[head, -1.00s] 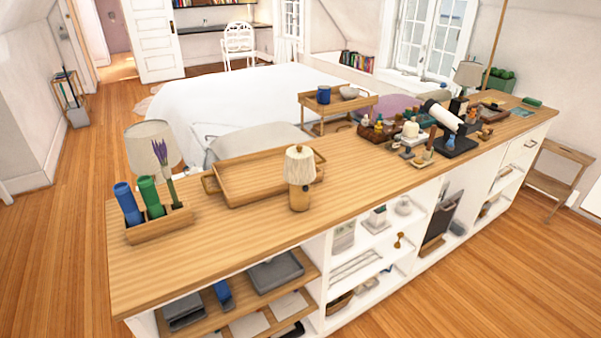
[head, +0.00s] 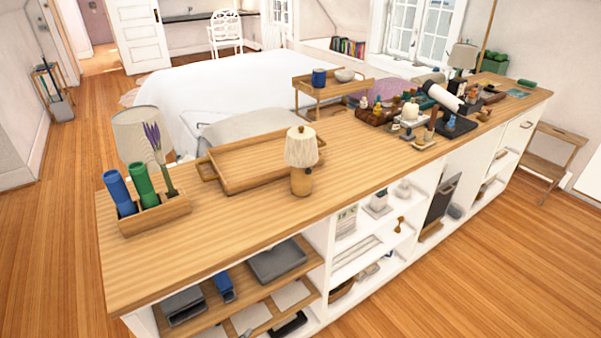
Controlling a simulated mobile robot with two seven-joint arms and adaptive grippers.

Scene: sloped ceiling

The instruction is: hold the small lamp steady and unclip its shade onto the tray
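The small lamp (head: 301,160) stands upright on the wooden counter. It has a pale pleated shade with a small knob on top and a round wooden base. The shade is on the lamp. The wooden tray (head: 222,184) lies on the counter just behind and left of the lamp. It has raised edges and handles at its ends, and its visible floor is empty. The lamp's shade overlaps the tray's right end in the picture. Neither of my grippers is in view.
A wooden holder (head: 155,217) with blue and green cylinders and a lavender sprig stands at the counter's left end. Bottles, a white candle and a black stand with a white cylinder (head: 447,98) crowd the right part. The counter (head: 240,233) is clear in front of the tray.

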